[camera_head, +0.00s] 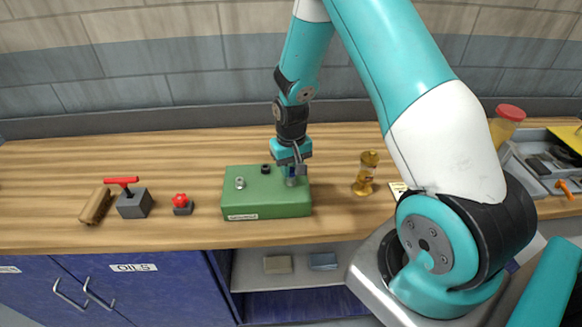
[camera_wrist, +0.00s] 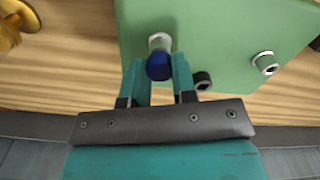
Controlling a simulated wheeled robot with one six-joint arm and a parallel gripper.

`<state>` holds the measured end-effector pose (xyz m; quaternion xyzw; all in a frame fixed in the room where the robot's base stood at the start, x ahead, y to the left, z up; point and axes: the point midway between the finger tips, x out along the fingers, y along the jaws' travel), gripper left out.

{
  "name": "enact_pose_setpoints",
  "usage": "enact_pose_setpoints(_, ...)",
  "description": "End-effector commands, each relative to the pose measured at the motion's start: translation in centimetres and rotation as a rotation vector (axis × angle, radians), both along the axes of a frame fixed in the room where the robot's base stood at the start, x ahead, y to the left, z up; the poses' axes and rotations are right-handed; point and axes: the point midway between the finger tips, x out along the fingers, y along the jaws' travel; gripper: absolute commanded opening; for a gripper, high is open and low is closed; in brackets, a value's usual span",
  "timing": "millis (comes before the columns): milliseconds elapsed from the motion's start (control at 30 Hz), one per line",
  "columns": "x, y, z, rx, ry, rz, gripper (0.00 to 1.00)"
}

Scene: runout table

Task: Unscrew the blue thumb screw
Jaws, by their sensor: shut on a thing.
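The green block (camera_head: 250,203) stands on the wooden table, and its top face (camera_wrist: 215,40) fills much of the wrist view. The blue thumb screw (camera_wrist: 159,67) sits at a pale metal collar (camera_wrist: 159,42) on the block. My gripper (camera_wrist: 160,68) is shut on the blue screw, one teal finger on each side. In the head view my gripper (camera_head: 292,176) reaches down onto the right part of the block and hides most of the screw. I cannot tell how far the screw is threaded in.
A silver fitting (camera_head: 240,183) and a black knob (camera_head: 265,169) are on the same block. A brass oiler (camera_head: 366,174) stands to the right. A red T-handle (camera_head: 121,181) and a red knob (camera_head: 181,200) are to the left. Table between block and red knob is clear.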

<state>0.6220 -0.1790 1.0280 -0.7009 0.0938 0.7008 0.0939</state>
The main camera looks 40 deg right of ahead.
Motion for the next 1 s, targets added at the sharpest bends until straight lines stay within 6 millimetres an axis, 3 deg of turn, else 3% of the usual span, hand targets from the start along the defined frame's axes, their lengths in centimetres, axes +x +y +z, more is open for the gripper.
enact_pose_setpoints(200,0.00,0.00,0.01,0.000,0.000,0.284,0.00)
enact_pose_setpoints(600,-0.01,0.00,0.02,0.000,0.000,0.366,0.00)
enact_pose_setpoints(833,-0.01,0.00,0.03,0.000,0.000,0.653,0.00)
enact_pose_setpoints(1000,-0.01,0.01,0.04,0.000,0.000,0.747,0.00)
